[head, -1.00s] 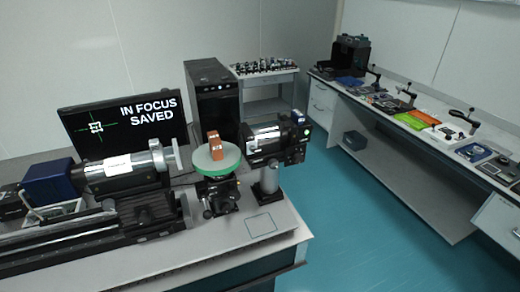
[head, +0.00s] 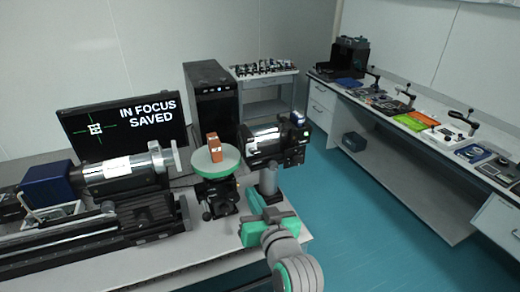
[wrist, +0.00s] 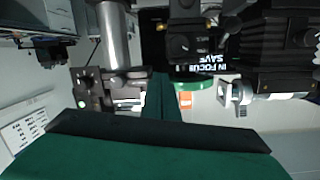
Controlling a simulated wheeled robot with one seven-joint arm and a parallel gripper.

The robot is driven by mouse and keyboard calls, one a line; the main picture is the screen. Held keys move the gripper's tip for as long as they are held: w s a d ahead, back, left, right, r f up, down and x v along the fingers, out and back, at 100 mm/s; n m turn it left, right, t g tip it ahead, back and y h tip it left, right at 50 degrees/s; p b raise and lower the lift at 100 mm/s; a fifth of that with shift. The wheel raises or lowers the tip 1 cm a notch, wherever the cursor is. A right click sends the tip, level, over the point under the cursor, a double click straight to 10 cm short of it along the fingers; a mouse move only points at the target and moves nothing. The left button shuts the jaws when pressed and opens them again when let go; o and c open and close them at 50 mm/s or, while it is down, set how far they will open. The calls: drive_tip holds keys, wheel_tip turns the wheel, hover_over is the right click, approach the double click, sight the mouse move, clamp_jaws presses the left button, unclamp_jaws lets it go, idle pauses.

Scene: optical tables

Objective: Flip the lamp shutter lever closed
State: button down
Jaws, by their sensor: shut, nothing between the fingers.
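A dark blue box (head: 48,182), which looks like the lamp housing, sits at the left end of the optical rail beside a silver cylinder (head: 122,170). A thin pale bent bar (head: 30,205) shows in front of the blue box; I cannot tell surely whether it is the shutter lever or its position. My gripper (head: 254,202) is over the table's right end, in front of the camera post, well right of the blue box. Its green fingers, also in the wrist view (wrist: 161,92), are shut and empty.
A green round stage (head: 216,163) with an orange-brown block (head: 214,146) stands near the middle. A black camera (head: 277,142) on a post (head: 268,184) is close to my gripper. The monitor (head: 125,122) reads "IN FOCUS SAVED". Floor is clear at right.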

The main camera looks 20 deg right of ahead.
drive_tip(key=s+d+r+n, duration=0.1)
drive_tip(key=d+r, duration=0.1)
drive_tip(key=r, duration=0.6)
drive_tip(key=s+d+r+n, duration=0.1)
drive_tip(key=d+r, duration=0.1)
drive_tip(key=r, duration=0.6)
drive_tip(key=shift+s+n+y, duration=0.25)
drive_tip(key=shift+n+y, duration=0.05)
drive_tip(key=shift+n, duration=0.1)
drive_tip(key=shift+r, duration=0.1)
